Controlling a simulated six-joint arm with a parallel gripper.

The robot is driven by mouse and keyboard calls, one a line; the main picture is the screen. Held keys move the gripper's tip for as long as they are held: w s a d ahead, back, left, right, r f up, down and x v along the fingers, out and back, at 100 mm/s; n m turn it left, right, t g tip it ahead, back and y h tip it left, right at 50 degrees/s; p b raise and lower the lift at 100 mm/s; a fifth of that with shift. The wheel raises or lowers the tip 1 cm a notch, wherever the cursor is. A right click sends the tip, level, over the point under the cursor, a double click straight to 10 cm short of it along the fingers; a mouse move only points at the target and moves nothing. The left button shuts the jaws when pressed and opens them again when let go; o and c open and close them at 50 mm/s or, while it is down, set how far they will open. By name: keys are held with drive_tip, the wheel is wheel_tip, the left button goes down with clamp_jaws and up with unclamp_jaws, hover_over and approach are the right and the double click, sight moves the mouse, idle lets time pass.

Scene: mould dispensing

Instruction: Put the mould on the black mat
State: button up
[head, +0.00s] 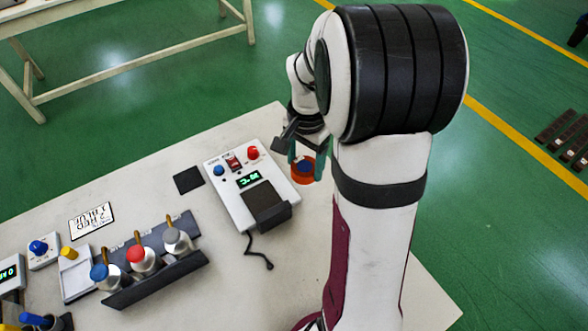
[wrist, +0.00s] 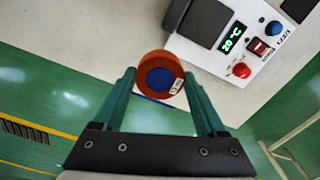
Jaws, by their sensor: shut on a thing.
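The mould (head: 302,174) is a round orange cup with blue inside. It also shows in the wrist view (wrist: 160,79), between the two teal fingers. My gripper (head: 306,165) is shut on it and holds it just right of the white heater unit, near the table's far edge; its height above the table is hard to tell. In the wrist view my gripper (wrist: 161,88) has a finger on each side of the mould. The black mat (head: 188,180) is a small dark square lying flat and bare on the table, left of the heater unit.
The white heater unit (head: 231,197) has knobs, a green display and a dark plate, with a black cable in front. A rack (head: 160,280) holds several bottles with coloured tops. A written card (head: 91,221) and a white scale-like tray (head: 78,286) stand left.

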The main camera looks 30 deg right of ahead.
drive_tip(key=w+a+n, duration=0.1)
drive_tip(key=w+a, duration=0.1)
drive_tip(key=w, duration=0.5)
drive_tip(key=n, duration=0.5)
hover_over(189, 180)
wheel_tip(189, 180, down, 5)
drive_tip(key=shift+w+f, duration=0.15)
drive_tip(key=shift+f, duration=3.95)
drive_tip(key=shift+f, duration=0.3)
drive_tip(key=o, duration=1.5)
drive_tip(key=shift+c, duration=0.2)
wheel_tip(189, 180, up, 7)
